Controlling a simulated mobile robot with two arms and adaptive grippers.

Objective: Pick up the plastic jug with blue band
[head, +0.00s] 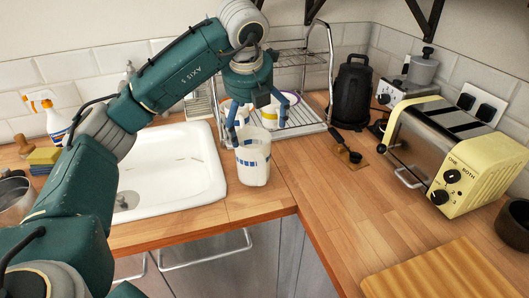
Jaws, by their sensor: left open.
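The plastic jug with the blue band (253,163) stands upright on the wooden counter, just right of the sink and near the counter's front edge. It is whitish, with a broken blue band below its rim. My left gripper (256,126) is open and points down above and slightly behind the jug. Its fingers are spread wide, one near the jug's left rim and one to the right behind it. I cannot tell whether either touches the jug. My right gripper is not in view.
A wire dish rack (302,122) with pale items stands behind the jug. The white sink (165,180) is to the left. A yellow toaster (455,150), black grinder (351,92) and dark scoop (343,147) are to the right. Bare counter lies right of the jug.

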